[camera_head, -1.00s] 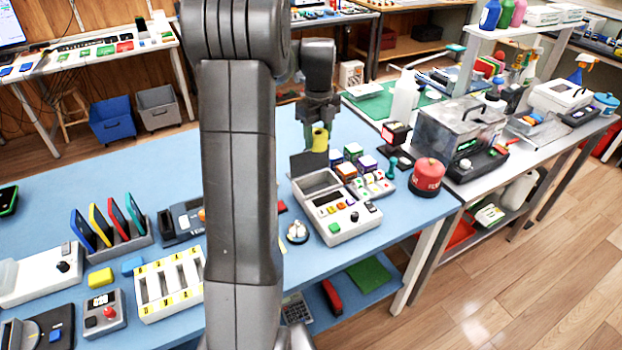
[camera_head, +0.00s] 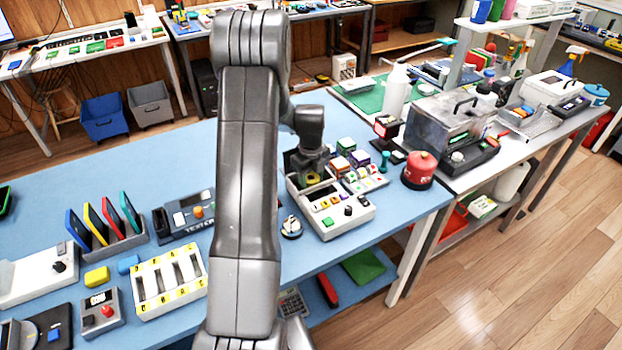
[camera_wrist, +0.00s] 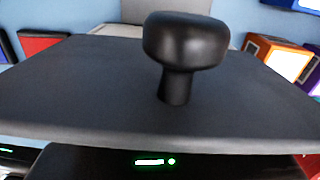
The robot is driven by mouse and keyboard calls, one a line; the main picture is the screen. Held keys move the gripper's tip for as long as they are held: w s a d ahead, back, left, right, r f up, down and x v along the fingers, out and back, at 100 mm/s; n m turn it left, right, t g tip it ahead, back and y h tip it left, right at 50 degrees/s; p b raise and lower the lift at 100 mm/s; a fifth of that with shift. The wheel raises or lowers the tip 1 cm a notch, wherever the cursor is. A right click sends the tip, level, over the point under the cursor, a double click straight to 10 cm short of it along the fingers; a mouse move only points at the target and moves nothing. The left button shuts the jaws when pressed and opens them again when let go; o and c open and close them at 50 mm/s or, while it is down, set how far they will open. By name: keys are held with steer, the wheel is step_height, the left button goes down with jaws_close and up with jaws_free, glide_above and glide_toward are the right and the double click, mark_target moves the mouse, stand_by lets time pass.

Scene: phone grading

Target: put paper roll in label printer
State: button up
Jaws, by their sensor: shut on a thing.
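The label printer (camera_head: 338,221) is a light grey box with coloured buttons and a black knob on the blue table. My gripper (camera_head: 310,174) points down into the open bay at the printer's back. The gripper hides most of the roll and bay, so I cannot tell whether the roll touches the bay floor. In the wrist view a dark panel (camera_wrist: 70,85) with a black knob (camera_wrist: 185,42) fills the middle; the roll is not visible there.
Coloured cubes (camera_head: 346,146) stand close behind the printer. A red canister (camera_head: 420,169) stands to its right. A small round metal-topped item (camera_head: 291,227) lies left of it. The tester (camera_head: 188,215) and a white slotted rack (camera_head: 167,284) are further left.

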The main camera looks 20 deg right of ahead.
mark_target(311, 178)
steer(key=shift+f, duration=0.2)
steer(key=o, duration=1)
steer(key=shift+r, duration=0.1)
step_height(311, 178, up, 12)
steer(key=shift+b, duration=0.45)
